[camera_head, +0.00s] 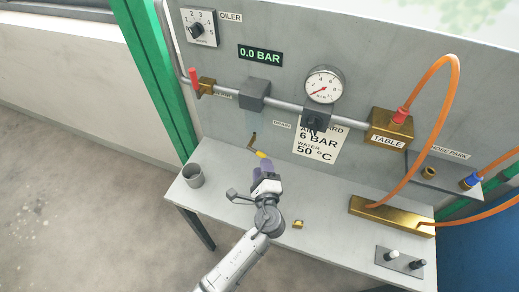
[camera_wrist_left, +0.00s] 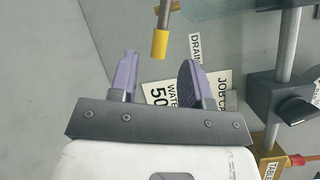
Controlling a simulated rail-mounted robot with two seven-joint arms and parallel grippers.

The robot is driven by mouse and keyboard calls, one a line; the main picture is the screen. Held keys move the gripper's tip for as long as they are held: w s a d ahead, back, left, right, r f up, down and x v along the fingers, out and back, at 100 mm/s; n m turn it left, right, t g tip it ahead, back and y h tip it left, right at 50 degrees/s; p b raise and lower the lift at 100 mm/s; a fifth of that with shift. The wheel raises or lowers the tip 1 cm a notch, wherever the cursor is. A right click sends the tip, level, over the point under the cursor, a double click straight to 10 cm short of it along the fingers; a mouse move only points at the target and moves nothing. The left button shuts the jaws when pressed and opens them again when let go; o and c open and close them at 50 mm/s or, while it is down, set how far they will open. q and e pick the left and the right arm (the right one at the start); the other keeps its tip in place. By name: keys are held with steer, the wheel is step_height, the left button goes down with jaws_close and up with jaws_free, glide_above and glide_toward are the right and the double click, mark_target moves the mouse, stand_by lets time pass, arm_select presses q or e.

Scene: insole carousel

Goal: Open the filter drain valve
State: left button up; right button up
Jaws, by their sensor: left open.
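The drain valve's lever is a thin brass bar with a yellow sleeve (camera_head: 262,155) at its end, low on the grey panel, near a small DRAIN label (camera_head: 282,125). In the left wrist view the yellow sleeve (camera_wrist_left: 160,44) is just ahead of the jaws, roughly level with the gap. My left gripper (camera_head: 264,166) is open and empty, its purple fingers pointing at the lever. The wrist view shows the open gap (camera_wrist_left: 157,62) between them. In the head view the fingers overlap the lever's lower end, so I cannot tell contact. My right gripper is not in view.
The table (camera_head: 330,185) has a grey cup (camera_head: 193,175) at left, a small brass piece (camera_head: 298,224) and a brass manifold (camera_head: 385,212) with orange hoses. Above are a grey pipe, a red lever (camera_head: 194,78), a gauge (camera_head: 324,84) and a 0.0 BAR display (camera_head: 260,55).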

arm_select(q)
steer(key=w+a+b, duration=0.1)
steer(key=w, duration=0.6)
steer(key=shift+w, duration=0.4)
steer(key=shift+c, duration=0.2)
jaws_close()
